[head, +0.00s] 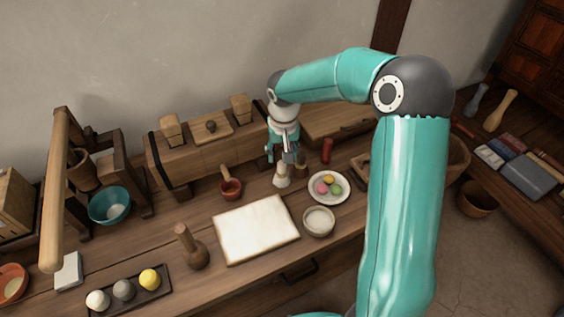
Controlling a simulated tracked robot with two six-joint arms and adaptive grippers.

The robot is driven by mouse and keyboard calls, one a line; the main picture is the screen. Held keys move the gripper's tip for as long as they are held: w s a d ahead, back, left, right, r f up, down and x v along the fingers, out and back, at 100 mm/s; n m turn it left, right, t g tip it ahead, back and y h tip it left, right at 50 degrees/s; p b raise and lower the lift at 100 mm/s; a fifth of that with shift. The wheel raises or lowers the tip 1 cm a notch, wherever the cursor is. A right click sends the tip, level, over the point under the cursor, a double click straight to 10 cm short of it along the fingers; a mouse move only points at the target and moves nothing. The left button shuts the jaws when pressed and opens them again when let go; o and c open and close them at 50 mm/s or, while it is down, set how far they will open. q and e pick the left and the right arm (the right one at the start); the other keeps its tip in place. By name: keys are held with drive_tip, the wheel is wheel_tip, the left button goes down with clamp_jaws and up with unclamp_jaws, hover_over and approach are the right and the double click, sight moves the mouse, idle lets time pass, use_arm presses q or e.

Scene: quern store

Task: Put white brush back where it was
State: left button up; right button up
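A brush with white bristles (282,181) and a short wooden top stands upright on the wooden table, just behind the white board. My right gripper (283,160) points down directly over it, with its fingers about the brush's top. The fingers partly hide the handle, and I cannot tell whether they are closed on it. A darker brown upright piece (301,166) is close to the right of the fingers. My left gripper is not in view.
A plate with colored balls (328,187), a bowl of white powder (319,221) and a small red-brown ladle (231,188) are near the brush. A long wooden box (190,160) stands behind. The white board (256,230) lies flat in front. A wooden pestle (192,250) stands left.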

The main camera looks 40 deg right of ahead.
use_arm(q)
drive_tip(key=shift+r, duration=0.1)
use_arm(e)
drive_tip(key=r, duration=0.5)
drive_tip(key=shift+s+a+r, duration=0.15)
drive_tip(key=shift+s+a, duration=0.05)
drive_tip(key=shift+s, duration=0.05)
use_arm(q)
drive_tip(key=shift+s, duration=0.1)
